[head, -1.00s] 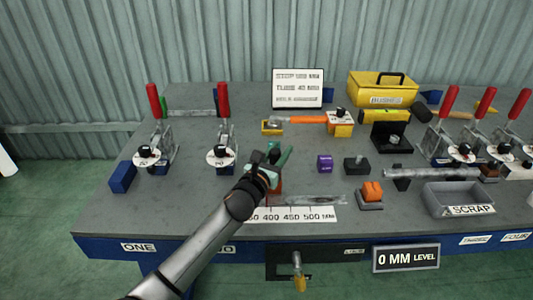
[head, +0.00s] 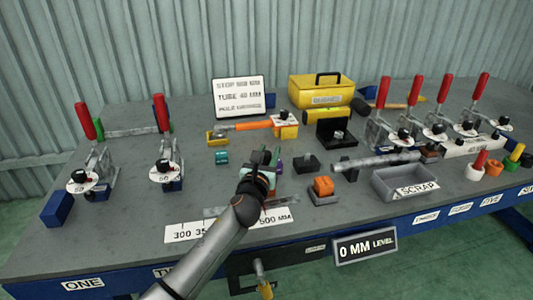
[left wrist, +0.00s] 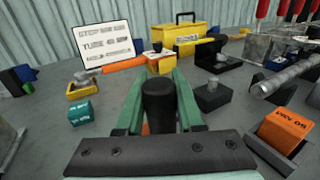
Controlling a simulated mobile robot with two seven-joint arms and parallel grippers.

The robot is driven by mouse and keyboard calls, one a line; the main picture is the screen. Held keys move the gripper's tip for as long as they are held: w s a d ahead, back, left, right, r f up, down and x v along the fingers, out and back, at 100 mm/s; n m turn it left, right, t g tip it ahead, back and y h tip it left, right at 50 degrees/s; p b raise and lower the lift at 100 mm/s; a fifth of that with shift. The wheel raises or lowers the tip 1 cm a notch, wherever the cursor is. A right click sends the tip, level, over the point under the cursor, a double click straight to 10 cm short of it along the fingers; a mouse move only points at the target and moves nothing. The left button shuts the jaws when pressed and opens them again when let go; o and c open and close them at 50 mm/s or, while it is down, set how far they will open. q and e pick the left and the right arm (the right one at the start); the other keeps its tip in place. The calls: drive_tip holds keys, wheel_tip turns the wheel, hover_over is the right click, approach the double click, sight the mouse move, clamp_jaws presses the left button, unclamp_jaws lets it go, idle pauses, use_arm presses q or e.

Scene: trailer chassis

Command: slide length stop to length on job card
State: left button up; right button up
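My left gripper (head: 263,163) has green fingers and is over the back edge of the length scale (head: 182,233), towards its 500 end. In the left wrist view the fingers (left wrist: 159,100) stand on both sides of a dark round knob (left wrist: 159,105), which fills the gap between them. It appears to be the length stop's knob. A bit of orange shows below it; the rest of the stop is hidden by my gripper. The job card (head: 240,97) stands at the back; its top line starts with STOP, the number is blurred. My right gripper is not in view.
An orange block (head: 323,186) and grey scrap tray (head: 402,184) are farther right. Red-handled clamps (head: 165,165) stand on both sides.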

use_arm(q)
drive_tip(key=o, duration=0.3)
drive_tip(key=shift+d, duration=0.4)
drive_tip(key=shift+o, duration=0.9)
drive_tip(key=shift+a, duration=0.1)
drive_tip(key=shift+a, duration=0.1)
drive_tip(key=shift+s, duration=0.3)
drive_tip(key=s+p, duration=0.1)
drive_tip(key=s, duration=0.2)
drive_tip(key=s+a+p, duration=0.1)
drive_tip(key=s, duration=0.2)
drive_tip(key=s+a+p, duration=0.1)
drive_tip(key=s, duration=0.3)
drive_tip(key=shift+s+a, duration=0.1)
drive_tip(key=shift+s, duration=0.7)
